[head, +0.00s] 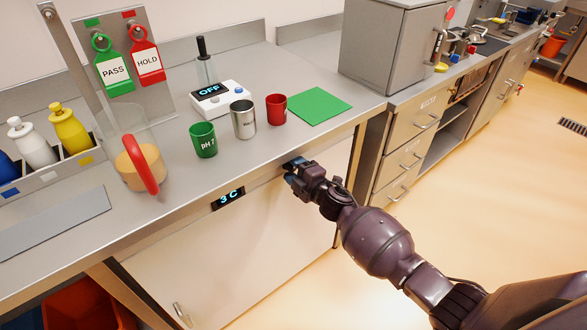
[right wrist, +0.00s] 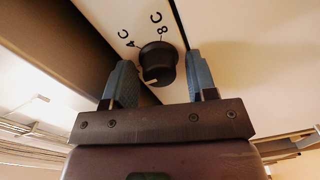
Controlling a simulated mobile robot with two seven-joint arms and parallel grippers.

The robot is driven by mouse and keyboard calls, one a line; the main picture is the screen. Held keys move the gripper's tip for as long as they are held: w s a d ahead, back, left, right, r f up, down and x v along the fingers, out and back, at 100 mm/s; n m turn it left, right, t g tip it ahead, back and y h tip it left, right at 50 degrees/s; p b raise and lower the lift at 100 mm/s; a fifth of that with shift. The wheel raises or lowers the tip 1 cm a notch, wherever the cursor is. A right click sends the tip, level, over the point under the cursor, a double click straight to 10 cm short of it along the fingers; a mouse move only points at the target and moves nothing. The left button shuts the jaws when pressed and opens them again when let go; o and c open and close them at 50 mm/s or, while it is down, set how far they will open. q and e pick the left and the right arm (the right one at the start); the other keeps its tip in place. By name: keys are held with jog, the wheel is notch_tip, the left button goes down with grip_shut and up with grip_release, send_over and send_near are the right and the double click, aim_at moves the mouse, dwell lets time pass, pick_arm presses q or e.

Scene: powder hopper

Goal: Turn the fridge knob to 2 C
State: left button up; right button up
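The fridge (head: 240,245) is a white cabinet under the steel counter, and its small display (head: 228,197) reads 3 C. The black round knob (right wrist: 158,62) shows in the right wrist view, with marks 4 C and 8 C beside it and a light pointer line on its lower left side. My right gripper (head: 292,170) is at the fridge's upper front edge in the head view; in the right wrist view its two blue fingers (right wrist: 160,82) stand apart, one on each side of the knob, with gaps visible. The knob is hidden behind the gripper in the head view. My left gripper is not in view.
On the counter stand a green pH 7 cup (head: 203,140), a metal cup (head: 243,119), a red cup (head: 276,109), a stirrer device reading OFF (head: 220,101), a green mat (head: 319,106) and a beige-filled jug (head: 138,165). The counter's front edge overhangs near my right gripper.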

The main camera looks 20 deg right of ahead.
jog(key=shift+o, duration=0.3)
jog(key=p+v, duration=0.1)
jog(key=v, duration=0.9)
jog(key=shift+s, duration=0.35)
jog(key=shift+d, duration=0.15)
jog(key=s+d+f+m+g+h, duration=0.1)
jog(key=s+f+m+h, duration=0.1)
jog(key=s+m, duration=0.4)
jog(key=s+d+f+m+g+h, duration=0.1)
jog(key=s+m, duration=0.5)
jog(key=s, duration=0.6)
jog(key=s+d+f+m+g+h, duration=0.1)
jog(key=s+f+m+g+h, duration=0.2)
jog(key=s, duration=0.7)
notch_tip(320, 180, down, 2)
jog(key=m, duration=0.3)
jog(key=shift+d+f, duration=0.2)
jog(key=shift+d, duration=0.15)
